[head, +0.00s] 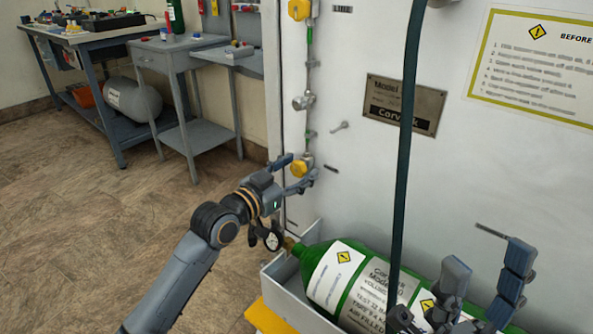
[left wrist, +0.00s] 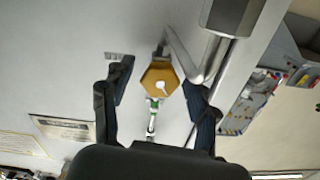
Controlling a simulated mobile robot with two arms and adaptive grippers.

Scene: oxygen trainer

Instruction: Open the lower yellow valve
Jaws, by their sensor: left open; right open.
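The lower yellow valve (head: 301,168) is a small yellow knob at the bottom of the pipe line on the white panel. In the left wrist view it is a yellow hexagonal knob (left wrist: 160,79) with a pale centre. My left gripper (head: 297,175) is open, with one finger on either side of the valve. In the left wrist view its fingers (left wrist: 160,90) stand apart from the knob with gaps on both sides. My right gripper (head: 487,275) is open and empty in front of the green cylinder at lower right. An upper yellow valve (head: 299,9) sits at the top of the pipe.
A green gas cylinder (head: 318,262) with a gauge (head: 273,241) lies in a grey tray (head: 283,279) below the panel. A dark vertical hose or strap (head: 408,130) hangs before the panel. A small grey table (head: 187,50) and a workbench (head: 100,38) stand at left; the floor between is clear.

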